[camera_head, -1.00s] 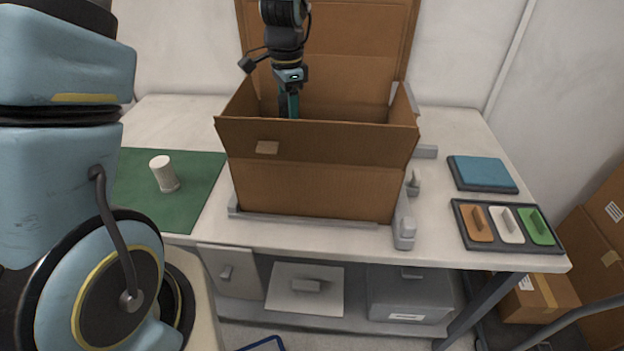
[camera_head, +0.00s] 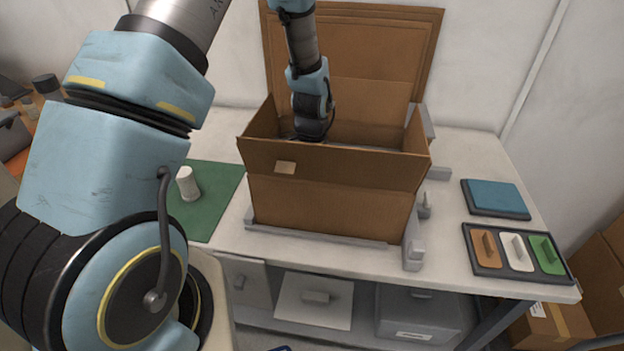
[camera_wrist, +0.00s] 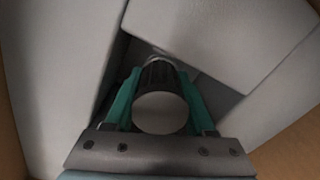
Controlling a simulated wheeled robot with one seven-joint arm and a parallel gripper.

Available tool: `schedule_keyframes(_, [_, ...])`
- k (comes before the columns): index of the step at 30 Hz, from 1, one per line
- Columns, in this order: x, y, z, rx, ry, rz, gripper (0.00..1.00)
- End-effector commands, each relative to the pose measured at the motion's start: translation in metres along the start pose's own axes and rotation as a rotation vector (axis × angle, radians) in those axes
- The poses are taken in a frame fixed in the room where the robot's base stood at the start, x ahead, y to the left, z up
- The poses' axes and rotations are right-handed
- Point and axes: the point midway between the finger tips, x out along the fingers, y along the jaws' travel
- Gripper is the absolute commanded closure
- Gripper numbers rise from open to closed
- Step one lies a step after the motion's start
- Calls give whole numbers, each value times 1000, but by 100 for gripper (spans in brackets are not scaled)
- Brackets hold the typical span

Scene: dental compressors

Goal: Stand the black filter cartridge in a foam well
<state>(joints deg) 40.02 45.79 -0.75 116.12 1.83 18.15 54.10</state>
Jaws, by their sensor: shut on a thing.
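My gripper (camera_wrist: 160,104) is inside the cardboard box (camera_head: 330,205); in the head view the front wall hides its fingers. In the wrist view its teal fingers are shut on the black filter cartridge (camera_wrist: 159,74), one on each side. The cartridge has dark ribbed sides and a pale grey round end facing the camera. Pale grey foam (camera_wrist: 215,38) lies around it inside the box, with darker gaps between the pieces. The cartridge's far end reaches a dark gap in the foam; whether it touches bottom I cannot tell.
The box's front flap and walls stand around my arm. A white cylinder (camera_head: 187,184) stands on a green mat (camera_head: 212,210) at left. At right are a blue pad (camera_head: 495,197) and a tray (camera_head: 510,275) with orange, white and green pieces. Grey clamps (camera_head: 413,252) flank the box.

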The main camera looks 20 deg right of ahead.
Motion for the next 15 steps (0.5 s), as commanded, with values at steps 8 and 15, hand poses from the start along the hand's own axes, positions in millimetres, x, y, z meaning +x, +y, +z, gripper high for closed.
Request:
schedule_keyframes(8, [2, 0, 0, 0, 0, -1, 100])
schedule_keyframes(15, [3, 0, 0, 0, 0, -1, 27])
